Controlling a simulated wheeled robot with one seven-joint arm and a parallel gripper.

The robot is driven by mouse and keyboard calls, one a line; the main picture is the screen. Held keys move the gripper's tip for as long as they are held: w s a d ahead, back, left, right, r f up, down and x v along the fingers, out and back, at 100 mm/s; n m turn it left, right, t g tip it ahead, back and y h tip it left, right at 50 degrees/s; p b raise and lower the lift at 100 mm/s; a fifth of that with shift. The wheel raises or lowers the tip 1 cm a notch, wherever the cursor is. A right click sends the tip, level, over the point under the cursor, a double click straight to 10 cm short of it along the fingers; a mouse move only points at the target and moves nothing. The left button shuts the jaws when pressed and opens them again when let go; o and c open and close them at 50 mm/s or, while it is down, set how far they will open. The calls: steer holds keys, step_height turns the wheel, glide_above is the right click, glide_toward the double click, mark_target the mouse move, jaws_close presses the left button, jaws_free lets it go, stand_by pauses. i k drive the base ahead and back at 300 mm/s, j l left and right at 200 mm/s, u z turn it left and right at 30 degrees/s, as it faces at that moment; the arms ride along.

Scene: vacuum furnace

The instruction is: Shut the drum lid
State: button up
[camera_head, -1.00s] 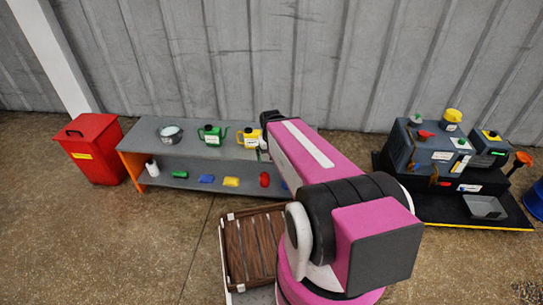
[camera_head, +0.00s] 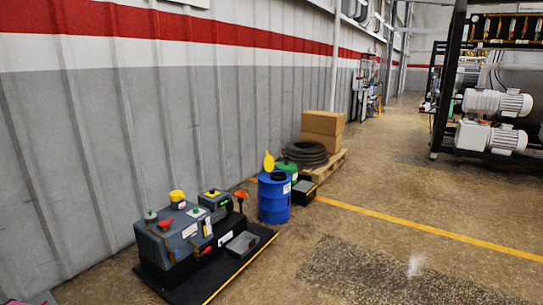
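A blue drum (camera_head: 274,203) stands on the floor in the middle of the head view, just right of a black mat with grey machinery. A round yellow lid (camera_head: 268,162) stands up on edge at the drum's left rear rim, so the lid is open. The drum's top looks dark; its inside is too small to make out. My gripper is out of view. Only a sliver of pink, likely my arm, shows at the bottom left corner.
A grey machine unit (camera_head: 177,231) sits on a black mat (camera_head: 254,258) with a yellow edge. Behind the drum are a green drum (camera_head: 289,168), black tyres or hoses (camera_head: 306,153) and cardboard boxes (camera_head: 322,133) on a pallet.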

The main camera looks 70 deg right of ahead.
mark_target(269, 162)
steer(key=z, duration=2.65)
steer(key=i+l, duration=0.7)
steer(key=i, duration=0.2)
